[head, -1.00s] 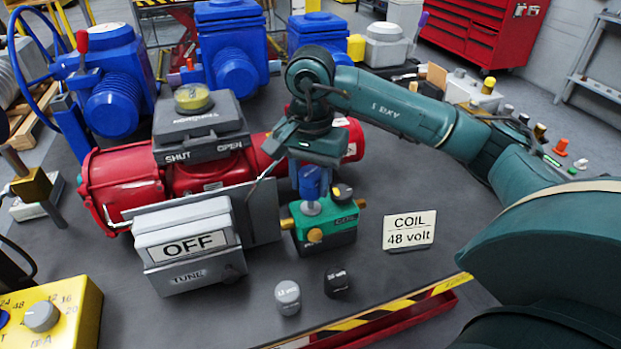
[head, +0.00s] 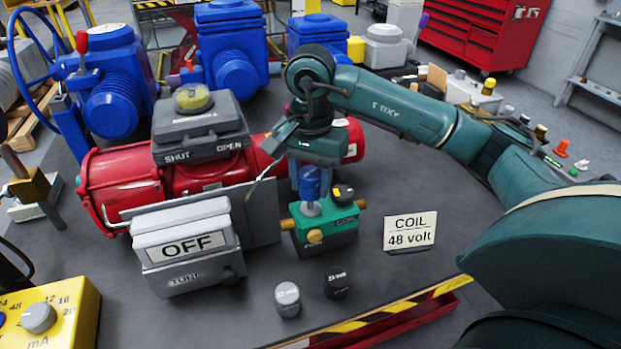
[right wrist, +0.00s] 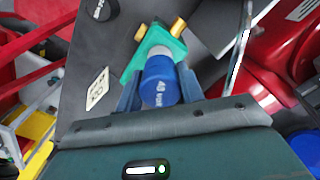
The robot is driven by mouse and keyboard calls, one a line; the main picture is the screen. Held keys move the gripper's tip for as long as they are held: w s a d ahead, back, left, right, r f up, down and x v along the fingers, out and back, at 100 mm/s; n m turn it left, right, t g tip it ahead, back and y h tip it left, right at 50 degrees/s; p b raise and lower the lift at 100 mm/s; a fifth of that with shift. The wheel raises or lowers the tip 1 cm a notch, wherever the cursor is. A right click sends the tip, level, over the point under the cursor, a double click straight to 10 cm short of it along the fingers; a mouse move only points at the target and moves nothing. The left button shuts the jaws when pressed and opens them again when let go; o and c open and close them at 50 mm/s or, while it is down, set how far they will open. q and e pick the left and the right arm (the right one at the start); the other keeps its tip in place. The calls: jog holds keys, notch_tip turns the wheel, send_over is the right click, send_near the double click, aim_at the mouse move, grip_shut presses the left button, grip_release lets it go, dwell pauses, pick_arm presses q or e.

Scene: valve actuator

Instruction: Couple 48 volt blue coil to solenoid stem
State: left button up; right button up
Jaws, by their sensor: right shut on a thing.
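The blue coil (head: 312,183) is held upright between the fingers of my right gripper (head: 311,172). In the right wrist view the blue coil (right wrist: 160,84) shows its white lettering, only partly readable, with a finger on each side. Directly below it is the grey solenoid stem (head: 311,209) on the green valve block (head: 328,238). The coil's lower end meets the stem's grey part in the picture; I cannot tell how far it sits over it. The green block also appears in the right wrist view (right wrist: 138,62). My left gripper is not in view.
A grey coil (head: 288,298) and a black coil (head: 337,284) stand on the table in front. A "COIL 48 volt" sign (head: 410,230) stands right of the block. The grey OFF box (head: 186,247) and red actuator (head: 120,185) are close on the left.

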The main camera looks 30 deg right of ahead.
aim_at(311, 194)
jog(key=shift+f, duration=0.25)
jog(key=shift+f+b, duration=0.45)
jog(key=shift+b, duration=0.25)
jog(key=shift+f+b, duration=1.05)
jog(key=o, duration=1.1)
